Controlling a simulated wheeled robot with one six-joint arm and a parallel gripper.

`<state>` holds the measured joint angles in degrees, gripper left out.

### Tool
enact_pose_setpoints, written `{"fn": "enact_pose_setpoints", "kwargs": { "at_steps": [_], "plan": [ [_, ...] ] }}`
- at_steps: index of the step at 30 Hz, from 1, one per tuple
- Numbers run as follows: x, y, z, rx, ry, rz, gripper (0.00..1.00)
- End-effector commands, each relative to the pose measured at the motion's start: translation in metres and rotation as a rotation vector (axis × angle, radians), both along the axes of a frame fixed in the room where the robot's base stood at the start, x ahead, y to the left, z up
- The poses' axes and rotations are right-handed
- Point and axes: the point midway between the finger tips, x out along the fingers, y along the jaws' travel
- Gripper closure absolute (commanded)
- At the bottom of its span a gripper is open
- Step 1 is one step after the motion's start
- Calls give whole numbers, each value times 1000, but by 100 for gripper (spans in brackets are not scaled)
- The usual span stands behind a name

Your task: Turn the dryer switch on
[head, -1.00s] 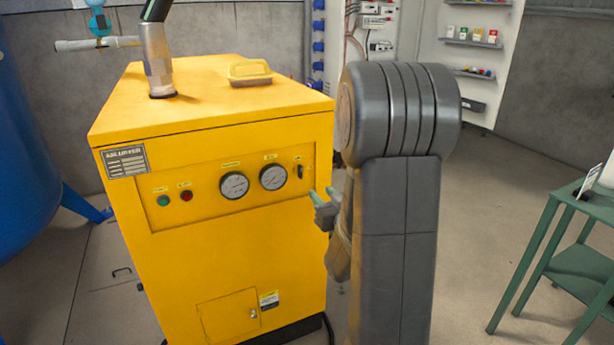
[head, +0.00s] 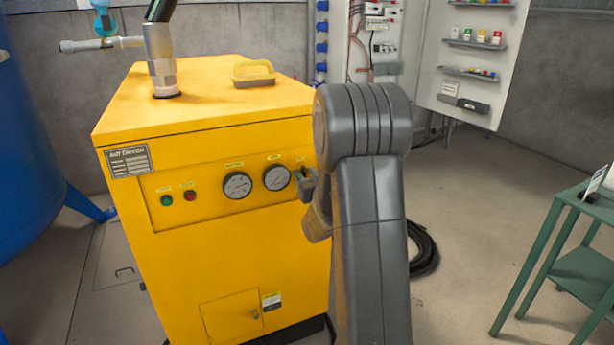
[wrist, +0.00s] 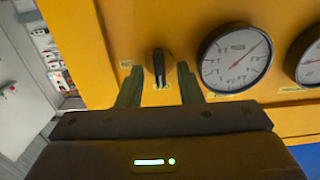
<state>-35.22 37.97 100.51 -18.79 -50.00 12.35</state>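The yellow air dryer (head: 220,245) stands left of my arm, with a control panel on its front. The dryer switch (wrist: 158,68) is a small black knob with an upright handle, seen in the wrist view beside the gauges. My gripper (wrist: 158,85) is open, with one green finger on each side of the switch in that view. Whether the fingers touch the knob cannot be told. In the head view my gripper (head: 307,180) is at the panel's right end and mostly hides the switch.
Two round gauges (head: 237,185) and green and red buttons (head: 179,199) sit left of the switch. A yellow-lidded box (head: 253,74) lies on the dryer's top. A green table (head: 560,265) stands at the right. Floor between is clear, with a black hose coil (head: 425,250) behind my arm.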

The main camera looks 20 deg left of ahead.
Motion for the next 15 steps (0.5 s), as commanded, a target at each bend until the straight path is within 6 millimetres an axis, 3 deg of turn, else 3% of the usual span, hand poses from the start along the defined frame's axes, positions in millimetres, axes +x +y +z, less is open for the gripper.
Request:
{"fn": "enact_pose_setpoints", "kwargs": {
  "at_steps": [2, 7, 15],
  "plan": [
    [0, 0, 0, 0, 0, 0, 69],
    [0, 0, 0, 0, 0, 0, 100],
    [0, 0, 0, 8, 8, 0, 100]
  ]
}}
